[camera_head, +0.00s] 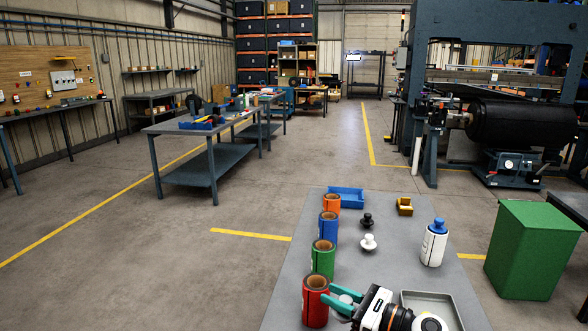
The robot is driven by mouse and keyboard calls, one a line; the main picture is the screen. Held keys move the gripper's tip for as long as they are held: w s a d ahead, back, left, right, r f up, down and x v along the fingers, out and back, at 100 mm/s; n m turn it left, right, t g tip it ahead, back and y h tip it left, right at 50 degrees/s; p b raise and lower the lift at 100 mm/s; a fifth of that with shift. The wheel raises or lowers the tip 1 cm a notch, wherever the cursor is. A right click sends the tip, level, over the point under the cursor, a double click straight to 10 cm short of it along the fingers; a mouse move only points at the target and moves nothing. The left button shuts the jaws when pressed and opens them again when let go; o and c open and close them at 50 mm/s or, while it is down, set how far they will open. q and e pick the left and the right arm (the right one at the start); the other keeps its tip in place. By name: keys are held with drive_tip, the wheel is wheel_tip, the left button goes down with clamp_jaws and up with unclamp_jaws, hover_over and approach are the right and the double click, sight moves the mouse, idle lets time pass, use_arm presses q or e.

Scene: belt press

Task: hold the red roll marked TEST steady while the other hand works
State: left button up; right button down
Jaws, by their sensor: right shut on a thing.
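The red roll (313,310) stands upright at the near left edge of the grey table (286,290), its brown hollow core facing up. The TEST marking cannot be read from here. My right gripper (326,295) has teal fingers and comes in from the lower right. It is shut on the right side of the red roll near its top. The far ends of the fingers are partly hidden against the roll. My left gripper is not in view.
Green (323,262), blue (328,228) and orange (331,203) rolls stand in line behind. A green bin (528,250) stands right.

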drive_tip(key=shift+s+d+f, duration=0.25)
drive_tip(key=shift+d+f, duration=0.05)
drive_tip(key=s+d+m+t+h, duration=0.2)
drive_tip(key=s+d+m+h, duration=0.1)
drive_tip(key=s+h, duration=0.2)
drive_tip(key=s+d+f+m+t+h, duration=0.1)
drive_tip(key=s+d+m+t+h, duration=0.2)
drive_tip(key=s, duration=0.7)
drive_tip(key=s+d+f+m+t+h, duration=0.1)
drive_tip(key=s+d+m+t+h, duration=0.2)
drive_tip(key=s+m+h, duration=0.2)
drive_tip(key=shift+s+f+h, duration=0.25)
drive_tip(key=shift+s+h, duration=0.75)
drive_tip(key=shift+s, duration=0.4)
drive_tip(key=shift+d, duration=0.15)
